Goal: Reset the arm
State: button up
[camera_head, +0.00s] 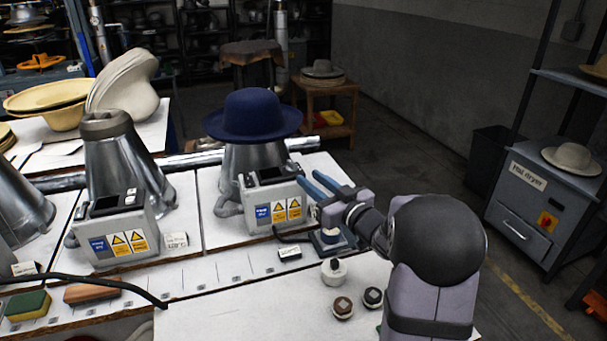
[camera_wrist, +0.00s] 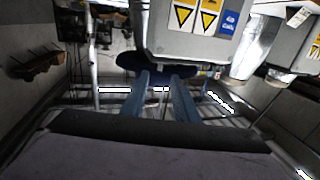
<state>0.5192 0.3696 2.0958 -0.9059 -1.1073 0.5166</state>
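My gripper (camera_head: 308,180) has two blue fingers that stand apart with nothing between them. In the wrist view my gripper (camera_wrist: 160,76) also shows open and empty. A navy blue hat (camera_head: 253,116) sits on top of the middle press's metal cone (camera_head: 250,160), up and left of my gripper and apart from it. In the wrist view a dark blue shape, probably the hat's brim (camera_wrist: 128,62), shows beyond the fingertips.
A white pot (camera_head: 333,271) and two small round pots (camera_head: 343,307) stand on the white bench below my gripper. A second press (camera_head: 110,150) stands to the left. A hat dryer cabinet (camera_head: 540,205) is at the right, with open floor between.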

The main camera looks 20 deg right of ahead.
jog(key=s+a+f+m+g+h+p, duration=0.1)
jog(key=s+a+f+g+p, duration=0.1)
jog(key=s, duration=0.9)
jog(key=s+a+f+m+g+h+p, duration=0.1)
jog(key=s+a+f+g+h+p, duration=0.1)
jog(key=s+a+g+p, duration=0.3)
jog(key=s+a+f+m+g+h+p, duration=0.1)
jog(key=s+a+g+p, duration=0.3)
jog(key=s, duration=1.3)
jog(key=f+g+p, duration=0.1)
jog(key=g+p, duration=0.2)
jog(key=g, duration=0.3)
jog(key=shift+s+f+h, duration=0.15)
jog(key=shift+f+h, duration=0.05)
jog(key=shift+h, duration=0.1)
